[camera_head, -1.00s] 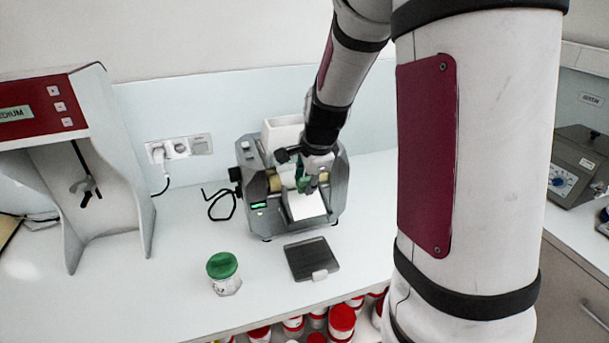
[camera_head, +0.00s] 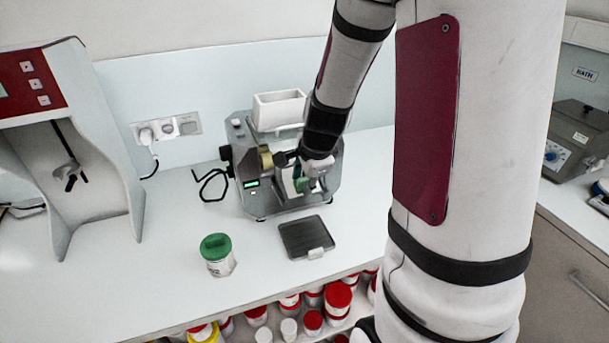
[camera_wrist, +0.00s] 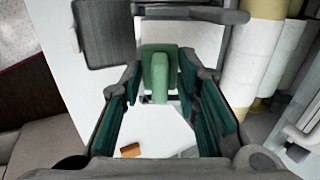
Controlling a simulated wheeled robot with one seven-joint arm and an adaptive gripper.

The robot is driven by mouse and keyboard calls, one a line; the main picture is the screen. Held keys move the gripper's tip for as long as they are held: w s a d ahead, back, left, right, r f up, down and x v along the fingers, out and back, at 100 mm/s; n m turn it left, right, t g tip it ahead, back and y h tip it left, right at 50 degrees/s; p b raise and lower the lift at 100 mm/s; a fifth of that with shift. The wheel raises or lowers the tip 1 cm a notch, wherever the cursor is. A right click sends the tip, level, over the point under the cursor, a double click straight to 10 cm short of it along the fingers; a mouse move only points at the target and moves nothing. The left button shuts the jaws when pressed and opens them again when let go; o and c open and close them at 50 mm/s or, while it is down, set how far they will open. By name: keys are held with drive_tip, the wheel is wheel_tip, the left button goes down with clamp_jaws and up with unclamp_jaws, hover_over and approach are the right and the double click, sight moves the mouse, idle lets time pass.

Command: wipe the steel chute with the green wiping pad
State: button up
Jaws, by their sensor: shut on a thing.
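The mill (camera_head: 255,195) stands on the bench against the back wall, and my gripper (camera_head: 306,184) is low at its front. In the wrist view my gripper (camera_wrist: 160,85) is shut on the green wiping pad (camera_wrist: 158,72), which sits between its green-lined fingers. The pad also shows as a small green patch in the head view (camera_head: 301,184). My gripper hides most of the chute in the head view. Whether the pad touches it I cannot tell.
A dark flat tray (camera_head: 306,238) lies in front of the mill. A white hopper (camera_head: 279,109) tops the mill, and pale rollers (camera_wrist: 255,50) show beside my gripper. Red-lidded jars (camera_head: 338,297) fill the shelf below.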

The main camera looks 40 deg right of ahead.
drive_tip(key=shift+w+f+b, duration=0.2)
drive_tip(key=shift+f+b, duration=0.1)
drive_tip(key=shift+f, duration=0.15)
idle(0.6)
